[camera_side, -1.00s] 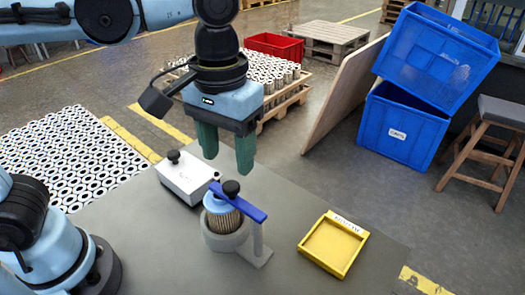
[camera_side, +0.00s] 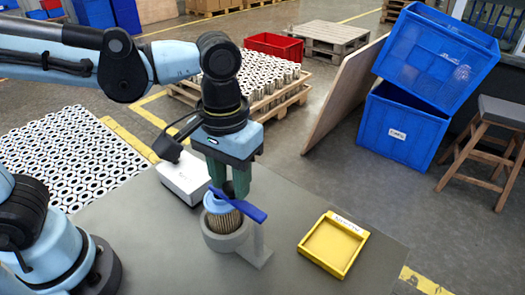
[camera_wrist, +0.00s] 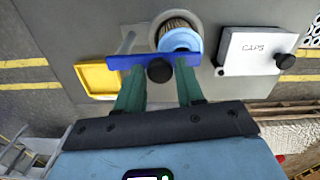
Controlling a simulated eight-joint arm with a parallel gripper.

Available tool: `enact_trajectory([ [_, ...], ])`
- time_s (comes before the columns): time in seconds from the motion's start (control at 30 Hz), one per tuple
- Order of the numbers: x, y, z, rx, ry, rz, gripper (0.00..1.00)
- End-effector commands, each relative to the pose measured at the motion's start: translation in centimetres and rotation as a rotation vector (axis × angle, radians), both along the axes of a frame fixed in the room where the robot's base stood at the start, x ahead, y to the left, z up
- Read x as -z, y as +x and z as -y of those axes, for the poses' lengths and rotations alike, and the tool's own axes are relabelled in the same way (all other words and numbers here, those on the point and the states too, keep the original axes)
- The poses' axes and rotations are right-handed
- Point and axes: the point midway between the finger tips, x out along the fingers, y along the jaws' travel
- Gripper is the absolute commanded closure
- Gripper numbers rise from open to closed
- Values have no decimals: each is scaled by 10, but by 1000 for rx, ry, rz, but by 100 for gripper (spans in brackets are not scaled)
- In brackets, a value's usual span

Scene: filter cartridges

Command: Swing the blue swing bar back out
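The blue swing bar (camera_side: 251,211) lies across the top of the filter cartridge (camera_side: 224,220), which has a light blue cap and stands in a grey round holder (camera_side: 222,241). A grey post (camera_side: 258,240) carries the bar's right end. A black knob (camera_wrist: 159,71) stands on the bar. My gripper (camera_side: 229,188) has its green fingers lowered on either side of the knob. In the wrist view my gripper (camera_wrist: 160,66) shows gaps between the knob and both fingers, and the fingertips are close to the bar (camera_wrist: 122,62). The exact contact with the bar cannot be told.
A white box marked CAPS (camera_wrist: 255,52) with a black knob stands behind-left of the holder. A yellow tray (camera_side: 334,245) sits to the right on the grey table (camera_side: 165,255). The table between holder and tray is clear. Blue crates (camera_side: 405,125) stand on the floor beyond.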

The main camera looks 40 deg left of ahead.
Motion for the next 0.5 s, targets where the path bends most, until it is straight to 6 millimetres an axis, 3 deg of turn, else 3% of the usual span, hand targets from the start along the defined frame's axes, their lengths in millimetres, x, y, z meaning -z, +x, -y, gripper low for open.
enact_trajectory([
  [0.03, 0, 0, 0, 0, 0, 0, 71],
  [0.23, 0, 0, 0, 0, 0, 0, 100],
  [0.5, 0, 0, 0, 3, 0, 0, 100],
])
